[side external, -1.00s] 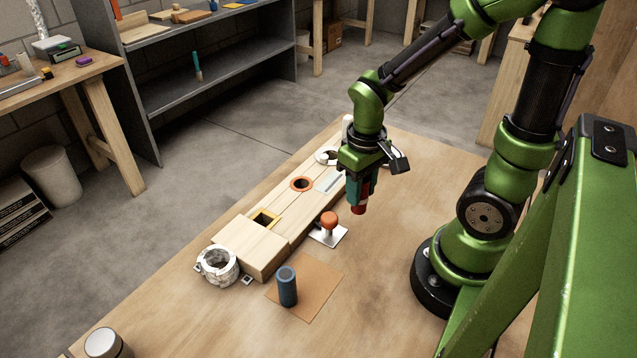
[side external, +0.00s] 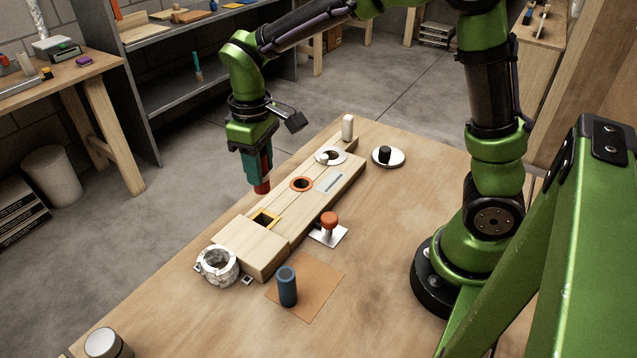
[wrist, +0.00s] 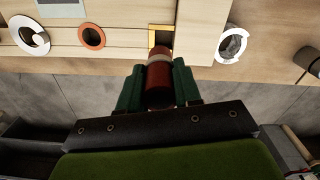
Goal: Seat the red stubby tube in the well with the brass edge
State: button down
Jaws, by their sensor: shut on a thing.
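The red stubby tube (side external: 262,187) is gripped between my gripper's teal fingers (side external: 258,168), its lower end pointing down. In the wrist view the tube (wrist: 159,76) sits between both fingers (wrist: 158,88) and shows a pale band. The well with the brass edge (side external: 264,219) is a square, yellow-rimmed opening in the wooden block (side external: 318,204). In the wrist view the well (wrist: 152,37) is partly covered by the tube's end. In the side view the tube hangs above and behind the block, apart from the well.
The block also has an orange-rimmed round well (side external: 301,184) and a white-rimmed one (side external: 329,157).

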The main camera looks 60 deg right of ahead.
aim_at(257, 191)
jog(key=shift+w+a+r, duration=0.2)
jog(key=shift+w+a, duration=0.1)
jog(key=shift+a, duration=0.15)
jog(key=shift+f, duration=0.1)
jog(key=shift+f, duration=2.45)
jog(key=shift+f, duration=1.7)
jog(key=shift+f, duration=1.1)
jog(key=c, duration=0.7)
grip_release()
